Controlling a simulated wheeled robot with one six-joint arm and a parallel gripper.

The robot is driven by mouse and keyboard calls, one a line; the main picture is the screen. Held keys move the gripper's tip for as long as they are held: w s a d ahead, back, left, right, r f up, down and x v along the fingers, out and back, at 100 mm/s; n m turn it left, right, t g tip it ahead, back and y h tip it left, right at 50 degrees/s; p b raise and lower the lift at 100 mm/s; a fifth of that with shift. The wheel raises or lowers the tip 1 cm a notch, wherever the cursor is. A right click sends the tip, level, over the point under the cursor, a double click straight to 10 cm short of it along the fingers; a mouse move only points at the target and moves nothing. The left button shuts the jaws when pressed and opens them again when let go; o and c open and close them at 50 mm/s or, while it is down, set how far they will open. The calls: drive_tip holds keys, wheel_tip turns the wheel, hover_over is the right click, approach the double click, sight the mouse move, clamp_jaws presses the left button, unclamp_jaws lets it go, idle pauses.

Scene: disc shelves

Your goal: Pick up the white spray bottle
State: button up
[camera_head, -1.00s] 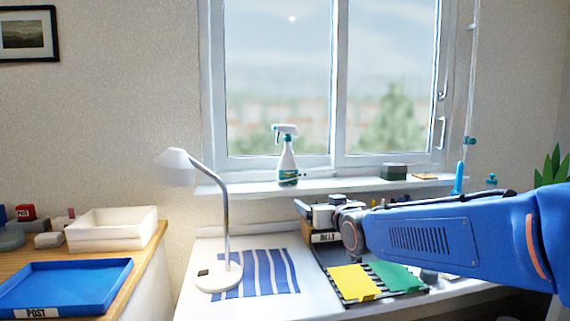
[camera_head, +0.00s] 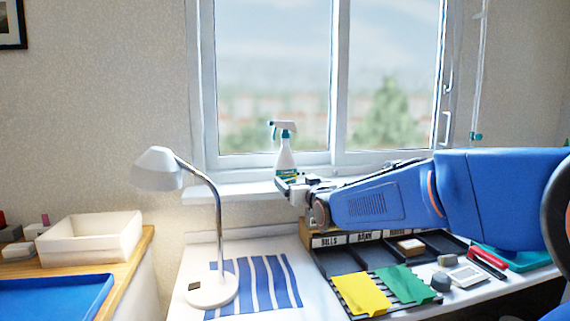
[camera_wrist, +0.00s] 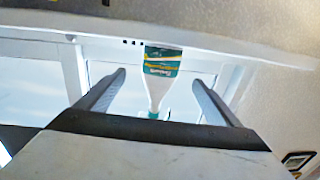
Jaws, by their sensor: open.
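The white spray bottle (camera_head: 285,155) stands upright on the windowsill in the head view. It has a white and teal trigger head and a teal label, and its lower part is partly hidden by my gripper. In the wrist view the bottle (camera_wrist: 158,85) appears upside down, between the two fingers and beyond their tips. My gripper (camera_head: 286,185) is at the sill in front of the bottle's lower part. In the wrist view my gripper (camera_wrist: 158,80) is open, with nothing clasped. I cannot tell whether a finger touches the bottle.
The windowsill (camera_head: 215,192) runs below the window. A white desk lamp (camera_head: 160,170) stands to the left of the arm. Below are a striped blue cloth (camera_head: 260,285), a labelled organizer (camera_head: 335,262) and yellow (camera_head: 360,293) and green (camera_head: 405,284) sheets. A white tray (camera_head: 92,240) sits at left.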

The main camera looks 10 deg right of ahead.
sight(288, 173)
drive_tip(key=w, duration=0.3)
drive_tip(key=w+a, duration=0.1)
drive_tip(key=w, duration=0.7)
drive_tip(key=shift+w+a+r, duration=0.1)
drive_tip(key=shift+a, duration=0.05)
drive_tip(key=shift+c, duration=0.6)
drive_tip(key=shift+r, duration=0.1)
drive_tip(key=c, duration=1.5)
